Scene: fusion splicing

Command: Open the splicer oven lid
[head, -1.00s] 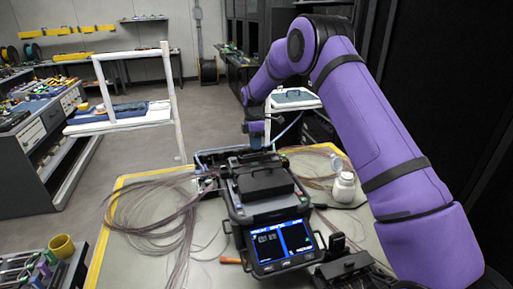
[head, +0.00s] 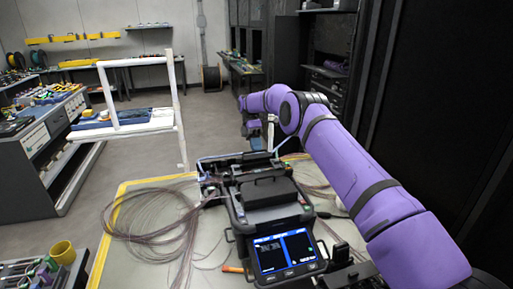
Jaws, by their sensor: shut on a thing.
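The black fusion splicer (head: 262,216) stands on the worktable with its lit screen (head: 284,252) facing me. The oven lid (head: 236,158) appears as a dark strip at the splicer's far top edge, and its exact angle is hard to tell. My gripper (head: 257,146) points down at the far side of the splicer, at the lid's right part. It is shut on the oven lid. The fingertips are small and partly hidden, so the exact contact does not show.
Loose fiber coils (head: 150,220) lie left of the splicer, with more fibers to its right. An orange-handled tool (head: 233,269) lies by its front left corner. A yellow cup (head: 62,252) and a tool rack stand at lower left. A white shelf frame (head: 125,125) stands behind.

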